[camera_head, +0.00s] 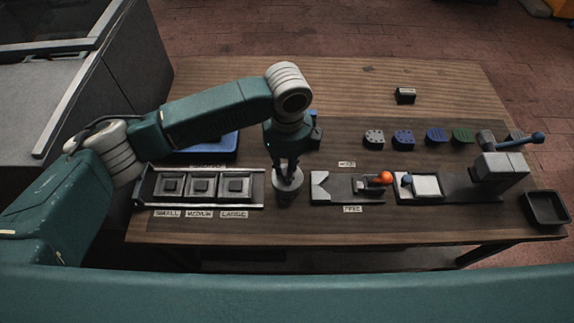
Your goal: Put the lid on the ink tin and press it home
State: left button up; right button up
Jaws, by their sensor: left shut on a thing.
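My left gripper (287,170) points straight down near the middle of the table. It is shut on a light grey round piece that looks like the lid (297,180). Right under it is a darker grey round body that looks like the ink tin (289,197), upright on the table. The lid appears on or just above the tin's top, and I cannot tell whether they touch. The fingers hide part of the lid, and the lid hides the tin's mouth. My right gripper is not in view.
Left of the tin is a rack (258,198) with three square blocks; behind it lies a blue tray (225,146). To the right are a clamp fixture (337,188) with an orange knob, a press (500,167) with a blue-handled lever, and a black bin (545,208). Several coloured pieces lie behind.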

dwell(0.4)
pick_arm(q)
jog(key=shift+f+p, duration=0.15)
jog(key=shift+p, duration=0.2)
jog(key=shift+f, duration=0.45)
dwell(0.5)
jog(key=shift+f, duration=0.3)
jog(key=shift+f, duration=0.1)
dwell(1.1)
jog(key=shift+s, duration=0.1)
jog(key=o, duration=1.4)
